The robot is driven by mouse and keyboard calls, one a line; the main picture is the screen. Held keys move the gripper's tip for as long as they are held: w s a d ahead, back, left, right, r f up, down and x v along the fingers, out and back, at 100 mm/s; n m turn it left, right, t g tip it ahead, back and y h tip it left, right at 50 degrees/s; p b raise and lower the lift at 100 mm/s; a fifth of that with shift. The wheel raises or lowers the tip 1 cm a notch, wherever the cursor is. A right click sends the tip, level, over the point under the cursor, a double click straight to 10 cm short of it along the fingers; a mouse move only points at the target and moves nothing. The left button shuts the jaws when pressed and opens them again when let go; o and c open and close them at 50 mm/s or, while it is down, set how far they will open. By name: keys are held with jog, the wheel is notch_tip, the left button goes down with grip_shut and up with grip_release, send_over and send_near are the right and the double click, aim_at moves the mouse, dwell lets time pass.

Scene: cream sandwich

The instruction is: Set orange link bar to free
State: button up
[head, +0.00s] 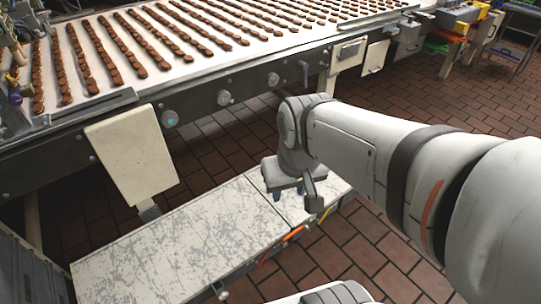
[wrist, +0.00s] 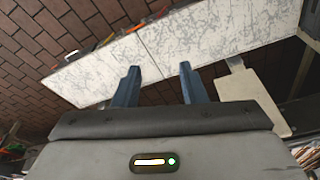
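An orange bar (head: 295,233) sits at the front edge of the low scratched white bench, just right of its middle in the head view. It looks like the orange link bar, but its setting is too small to read. My gripper (head: 288,192) points down above the bench, behind the orange bar. In the wrist view my gripper (wrist: 157,70) has its two blue fingers apart with nothing between them.
The white bench top (head: 180,245) is bare. Behind it stands a conveyor (head: 200,75) with rows of brown biscuits. A cream panel (head: 132,155) juts out at the left. A red-orange lever (head: 265,284) shows at the bench front. Brick floor (head: 365,250) is clear at the right.

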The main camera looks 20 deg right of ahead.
jog(key=w+d+f+m+y+b, duration=0.1)
jog(key=w+f+y+b, duration=0.4)
jog(key=f, duration=0.7)
jog(key=w+f+m+y+b, duration=0.2)
jog(key=w+f+y+b, duration=0.35)
jog(key=f, duration=0.55)
jog(key=w+d+f+m+y+b, duration=0.1)
jog(key=w+f+y+b, duration=0.2)
jog(key=w+f+b, duration=0.65)
jog(key=m+t+h+b, duration=0.7)
jog(key=m+t+b, duration=0.3)
jog(key=t, duration=0.5)
send_near(294, 234)
jog(key=x, duration=0.8)
jog(key=shift+w+f, duration=0.2)
jog(key=shift+f, duration=0.05)
jog(key=shift+c, duration=0.2)
grip_shut()
